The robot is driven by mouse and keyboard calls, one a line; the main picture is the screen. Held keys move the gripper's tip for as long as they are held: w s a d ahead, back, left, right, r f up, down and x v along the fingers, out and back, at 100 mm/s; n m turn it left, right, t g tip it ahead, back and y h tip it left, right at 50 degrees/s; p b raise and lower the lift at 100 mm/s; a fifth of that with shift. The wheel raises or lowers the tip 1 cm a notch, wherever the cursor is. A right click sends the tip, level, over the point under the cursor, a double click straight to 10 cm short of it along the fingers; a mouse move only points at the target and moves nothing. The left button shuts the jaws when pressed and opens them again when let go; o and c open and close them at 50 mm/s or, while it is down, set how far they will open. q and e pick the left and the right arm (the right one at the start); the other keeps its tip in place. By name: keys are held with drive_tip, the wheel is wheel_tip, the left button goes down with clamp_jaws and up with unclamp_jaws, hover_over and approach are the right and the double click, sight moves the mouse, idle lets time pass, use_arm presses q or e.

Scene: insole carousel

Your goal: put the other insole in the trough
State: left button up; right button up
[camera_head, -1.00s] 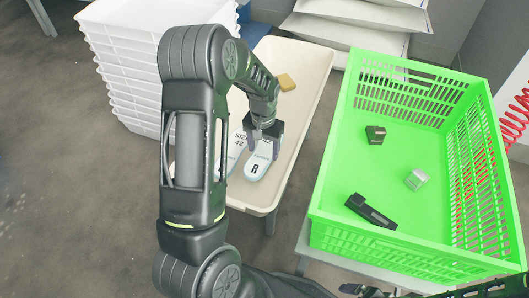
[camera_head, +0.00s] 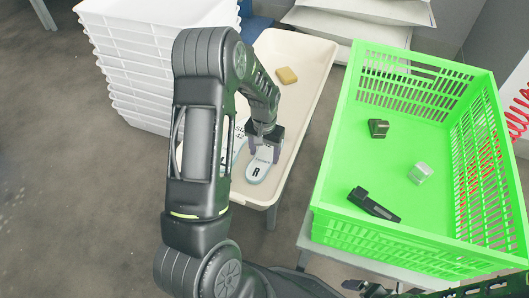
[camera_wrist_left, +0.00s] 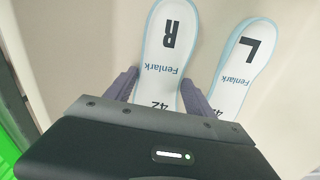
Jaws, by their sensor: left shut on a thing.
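The cream trough (camera_head: 312,85) stands in the middle of the head view. My left gripper (camera_head: 265,150) reaches down into it, shut on the insole marked R (camera_head: 258,170). In the left wrist view the fingers (camera_wrist_left: 160,92) sit on either side of the R insole (camera_wrist_left: 168,50), at its "42" end. The insole marked L (camera_wrist_left: 245,60) lies beside it on the right there, apart from it at the toe. In the head view the L insole (camera_head: 239,138) is mostly hidden behind my arm. Dark parts of my right arm show at the bottom right; its fingers are not clear.
A green crate (camera_head: 405,245) stands to the right with several small dark and grey items in it. A yellow block (camera_head: 286,75) lies at the far end of the trough. Stacked white trays (camera_head: 125,75) stand at the left and pale sacks (camera_head: 355,20) at the back.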

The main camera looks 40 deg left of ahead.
sight(264, 157)
use_arm(q)
drive_tip(key=shift+f, duration=0.2)
drive_tip(key=o, duration=1.4)
drive_tip(key=shift+c, duration=0.2)
drive_tip(key=shift+r, duration=0.1)
wheel_tip(264, 157, up, 12)
drive_tip(key=p, duration=0.4)
drive_tip(key=shift+r, duration=0.15)
drive_tip(key=shift+s, duration=0.15)
